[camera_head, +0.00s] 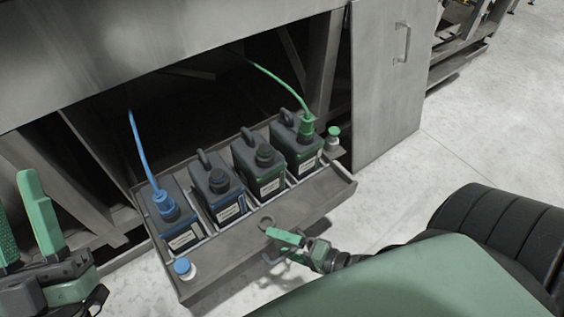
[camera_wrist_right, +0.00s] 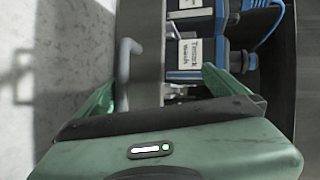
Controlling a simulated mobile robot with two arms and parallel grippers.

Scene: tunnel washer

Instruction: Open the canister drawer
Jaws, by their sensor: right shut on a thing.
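The canister drawer (camera_head: 325,197) is a grey metal tray pulled out from under the machine. It holds several dark canisters, such as one with a blue hose (camera_head: 178,222) and one with a green hose (camera_head: 297,148). My right gripper (camera_head: 279,247) is at the middle of the drawer front, shut on the grey bar handle. The handle (camera_wrist_right: 125,70) shows between the green fingers in the right wrist view; its grasped part is partly hidden. My left gripper (camera_head: 24,212) is at the left edge, with its green fingers apart and empty.
A grey door panel (camera_head: 385,90) with a handle stands right of the opening. Pale floor (camera_head: 460,160) is clear at the right.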

